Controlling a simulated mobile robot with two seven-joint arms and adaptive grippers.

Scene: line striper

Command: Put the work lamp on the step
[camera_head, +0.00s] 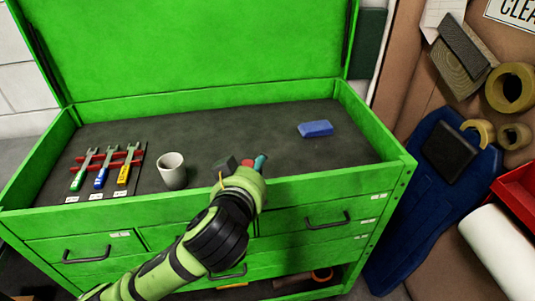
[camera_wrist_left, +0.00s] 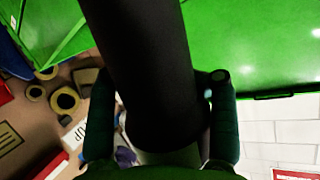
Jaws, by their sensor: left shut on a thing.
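My left gripper (camera_head: 246,172) is over the front part of the open green tool chest, right of the white cup. In the left wrist view its two dark green fingers (camera_wrist_left: 161,85) stand on either side of a thick black cylinder (camera_wrist_left: 150,60), which I take to be the work lamp, and are shut on it. The cylinder's lower end meets a pale band. In the head view a small dark block, a red bit and a teal bit show at the gripper; which belong to the lamp is unclear. I cannot pick out the step. My right gripper is not in view.
A white cup (camera_head: 173,171) stands in the dark-floored green chest (camera_head: 400,160). Wrenches (camera_head: 103,167) lie on a rack at left, and a blue block (camera_head: 315,129) lies at the back right. The middle of the tray is clear. A pegboard (camera_head: 408,70) with hanging things is on the right.

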